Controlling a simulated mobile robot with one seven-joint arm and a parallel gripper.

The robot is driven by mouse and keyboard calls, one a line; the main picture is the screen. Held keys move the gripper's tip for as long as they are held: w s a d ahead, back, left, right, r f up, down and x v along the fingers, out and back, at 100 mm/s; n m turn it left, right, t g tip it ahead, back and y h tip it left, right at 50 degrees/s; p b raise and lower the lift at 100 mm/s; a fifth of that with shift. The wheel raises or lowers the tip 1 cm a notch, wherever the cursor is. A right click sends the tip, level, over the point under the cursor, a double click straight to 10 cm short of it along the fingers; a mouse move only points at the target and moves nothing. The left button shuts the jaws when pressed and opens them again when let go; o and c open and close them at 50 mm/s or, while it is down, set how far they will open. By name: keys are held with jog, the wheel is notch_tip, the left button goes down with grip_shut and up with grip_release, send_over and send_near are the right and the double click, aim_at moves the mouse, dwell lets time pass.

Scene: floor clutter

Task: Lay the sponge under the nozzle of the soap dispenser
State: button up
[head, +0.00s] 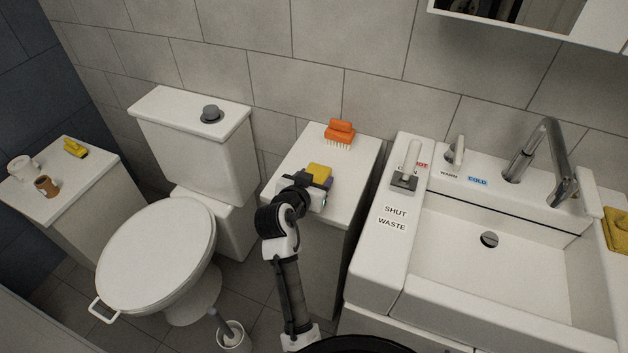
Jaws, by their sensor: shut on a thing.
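A yellow block, which looks like the sponge (319,172), is at the top of the white cabinet between the toilet and the sink. My gripper (314,180) is shut on it, low over the cabinet top. The gripper hides its near side, and I cannot tell whether it touches the surface. I cannot pick out a soap dispenser or its nozzle for certain. A white upright handle on a grey base (404,181) stands at the sink's left edge, near the labels.
An orange brush (340,134) stands at the back of the same cabinet (352,172). The sink (470,250) with its tap (545,150) is right. A yellow cloth-like item (616,230) lies far right.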

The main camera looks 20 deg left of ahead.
jog(key=shift+r, duration=0.15)
notch_tip(320, 180, up, 20)
jog(key=b, duration=0.1)
dwell(0.3)
